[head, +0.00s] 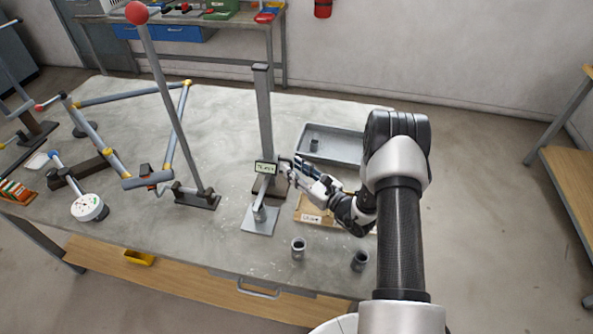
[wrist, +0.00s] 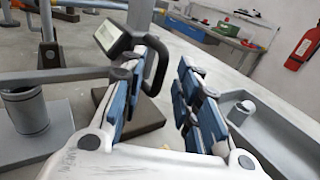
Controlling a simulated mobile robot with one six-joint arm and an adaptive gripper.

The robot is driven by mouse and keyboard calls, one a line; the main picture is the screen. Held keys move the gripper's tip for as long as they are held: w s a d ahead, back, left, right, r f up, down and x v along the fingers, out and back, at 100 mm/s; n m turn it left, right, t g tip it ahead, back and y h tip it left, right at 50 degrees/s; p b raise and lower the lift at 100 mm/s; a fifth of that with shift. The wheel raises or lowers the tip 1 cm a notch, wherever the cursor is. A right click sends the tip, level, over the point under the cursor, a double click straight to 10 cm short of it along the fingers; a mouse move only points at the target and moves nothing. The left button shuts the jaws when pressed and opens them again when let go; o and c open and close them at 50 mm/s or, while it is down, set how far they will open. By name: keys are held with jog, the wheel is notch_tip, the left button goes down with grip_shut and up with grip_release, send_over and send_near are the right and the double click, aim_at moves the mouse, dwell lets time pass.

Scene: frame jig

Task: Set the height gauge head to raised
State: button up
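The height gauge is a tall grey column (head: 264,105) with a dark cap, standing upright on the bench. Its head (head: 265,168), with a small digital display, sits low on the column. In the wrist view the display (wrist: 112,37) is at upper left, with a black loop handle (wrist: 160,68) on its right side. A grey arm reaches from the head over a short cylinder (wrist: 24,108) on a flat plate (head: 258,222). My gripper (wrist: 168,58) is open beside the head, its left finger close to the handle and overlapping it. I cannot tell whether they touch.
A grey tray (head: 335,145) lies behind and right of my gripper. A brown board (head: 310,211) lies below it. Two small grey cups (head: 298,248) (head: 359,261) stand near the front edge. A red-knobbed lever (head: 170,90) and tube frame stand left.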

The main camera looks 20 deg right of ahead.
jog(key=shift+c, duration=0.5)
grip_shut()
